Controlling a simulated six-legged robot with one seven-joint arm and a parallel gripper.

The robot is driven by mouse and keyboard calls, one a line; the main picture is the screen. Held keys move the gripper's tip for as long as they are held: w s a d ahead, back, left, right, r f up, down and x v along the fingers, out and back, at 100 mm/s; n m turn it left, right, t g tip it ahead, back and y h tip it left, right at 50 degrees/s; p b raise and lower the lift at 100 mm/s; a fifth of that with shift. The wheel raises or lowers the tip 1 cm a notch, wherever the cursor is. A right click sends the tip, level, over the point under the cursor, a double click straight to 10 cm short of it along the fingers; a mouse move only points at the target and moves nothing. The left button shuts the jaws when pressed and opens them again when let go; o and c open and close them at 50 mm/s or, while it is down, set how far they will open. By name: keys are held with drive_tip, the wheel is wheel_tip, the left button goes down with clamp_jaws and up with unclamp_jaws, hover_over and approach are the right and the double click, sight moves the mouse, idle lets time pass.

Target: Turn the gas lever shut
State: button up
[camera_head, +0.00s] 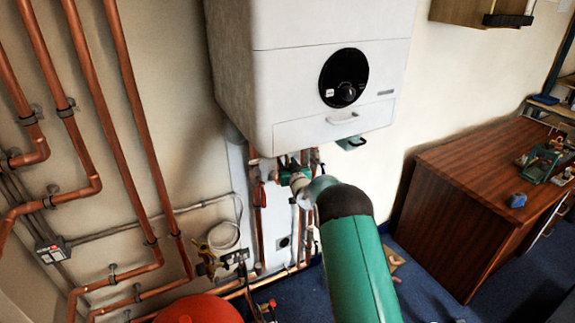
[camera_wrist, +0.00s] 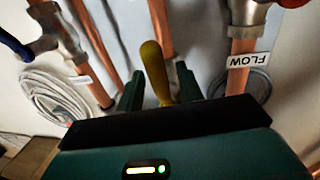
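The yellow lever (camera_wrist: 155,72) stands between my gripper's two dark green fingers in the wrist view. My gripper (camera_wrist: 160,88) is open around it, with a narrow gap showing on each side. The lever's base is hidden low behind the gripper body. In the head view my gripper (camera_head: 283,174) is among the pipes just under the white boiler (camera_head: 290,75). My arm hides part of it there, and I cannot make out the lever.
Copper pipes (camera_wrist: 162,25) run close around the gripper. A blue-handled valve (camera_wrist: 45,45) is at upper left, and a FLOW tag (camera_wrist: 248,61) hangs at right. A red vessel (camera_head: 200,309) stands below, and a wooden desk (camera_head: 470,190) is at right.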

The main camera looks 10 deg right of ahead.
clamp_jaws()
drive_tip(key=shift+a+m, duration=0.1)
drive_tip(key=shift+m, duration=0.2)
drive_tip(key=s+a+r+m+g+y, duration=0.1)
drive_tip(key=a+r+m, duration=0.3)
drive_tip(key=m, duration=1.2)
drive_tip(key=shift+s+a+r+g+y, duration=0.15)
drive_tip(key=shift+s+r+g+y, duration=0.05)
drive_tip(key=shift+r+g+y, duration=0.4)
idle(0.4)
unclamp_jaws()
